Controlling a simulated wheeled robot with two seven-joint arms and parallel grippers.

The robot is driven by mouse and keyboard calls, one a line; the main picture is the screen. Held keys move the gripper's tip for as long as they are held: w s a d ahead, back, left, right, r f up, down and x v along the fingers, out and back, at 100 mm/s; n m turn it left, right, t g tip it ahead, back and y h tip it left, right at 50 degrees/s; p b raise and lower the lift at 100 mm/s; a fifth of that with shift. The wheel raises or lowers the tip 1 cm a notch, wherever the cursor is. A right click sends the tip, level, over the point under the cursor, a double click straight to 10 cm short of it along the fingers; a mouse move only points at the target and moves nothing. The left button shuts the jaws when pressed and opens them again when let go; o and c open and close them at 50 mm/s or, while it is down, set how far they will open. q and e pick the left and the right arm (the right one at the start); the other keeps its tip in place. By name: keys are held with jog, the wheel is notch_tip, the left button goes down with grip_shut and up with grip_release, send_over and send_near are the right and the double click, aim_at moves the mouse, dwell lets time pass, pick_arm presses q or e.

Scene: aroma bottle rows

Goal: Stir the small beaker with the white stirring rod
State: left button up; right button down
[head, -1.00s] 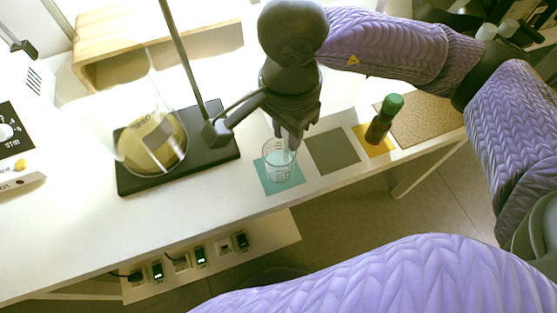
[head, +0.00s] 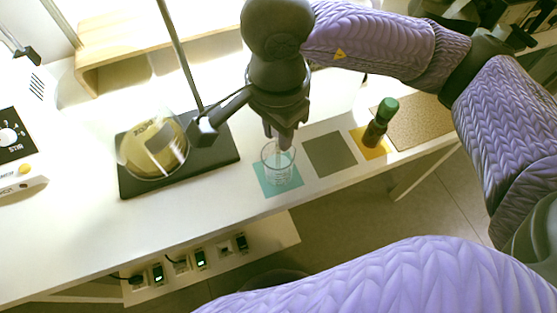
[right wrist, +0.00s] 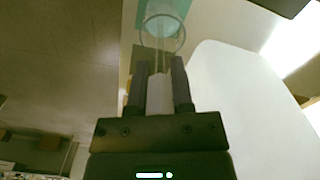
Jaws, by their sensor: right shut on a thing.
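The small clear beaker (head: 269,177) stands upright on a teal square mat (head: 264,190) near the table's front edge. My right gripper (head: 281,143) is just above it, pointing down. In the right wrist view, the gripper (right wrist: 163,90) is shut on the wide white end of the stirring rod (right wrist: 159,96). The thin part of the rod reaches toward the round mouth of the beaker (right wrist: 181,40) and appears to be inside it. The rod's lower tip is hard to make out. My left gripper is not in view.
A flask with yellowish contents (head: 153,150) stands over a black stand base (head: 215,150) on the left. A grey mat (head: 330,154) lies right of the beaker. A green-capped brown bottle (head: 378,128) stands on a yellow mat. A brown speckled mat (head: 420,122) is farther right.

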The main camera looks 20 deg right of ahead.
notch_tip(320, 180, up, 6)
jog(key=p, duration=0.3)
jog(key=shift+w+r, duration=0.15)
jog(key=shift+r, duration=0.05)
jog(key=shift+r+p, duration=0.5)
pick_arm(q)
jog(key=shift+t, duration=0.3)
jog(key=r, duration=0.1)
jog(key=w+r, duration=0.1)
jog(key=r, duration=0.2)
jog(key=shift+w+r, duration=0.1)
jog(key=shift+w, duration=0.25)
